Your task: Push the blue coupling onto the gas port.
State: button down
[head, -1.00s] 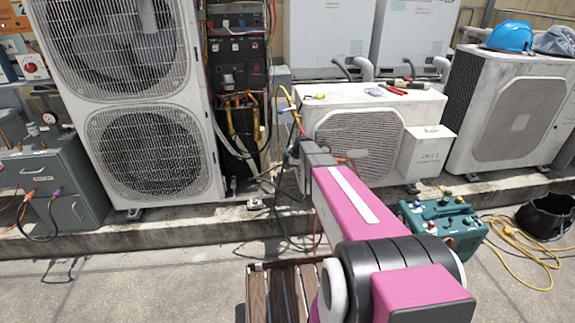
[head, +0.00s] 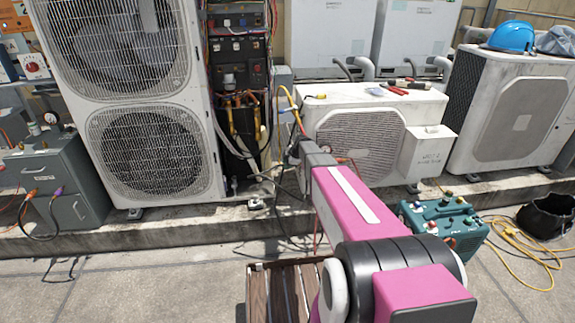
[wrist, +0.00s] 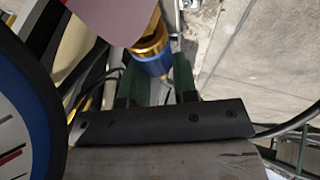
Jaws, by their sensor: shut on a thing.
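The blue coupling (wrist: 155,66) shows in the wrist view with a brass part (wrist: 150,42) directly above it. The green fingers of my gripper (wrist: 157,72) stand on either side of the coupling and are shut on it. A pinkish flat shape covers part of the view beside the brass part. I cannot make out the gas port in either view, nor whether the coupling touches it. In the head view my pink arm reaches to the small condenser (head: 362,140) and hides my fingers and the coupling.
A gauge with a blue rim (wrist: 40,110) fills the left of the wrist view, close to my gripper. A yellow hose (head: 288,97) and cables hang left of the small condenser. A teal machine (head: 443,224) stands right of my arm. Tools (head: 395,90) lie on the condenser.

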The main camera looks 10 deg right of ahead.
jog(key=shift+a, duration=0.15)
jog(key=shift+a, duration=2)
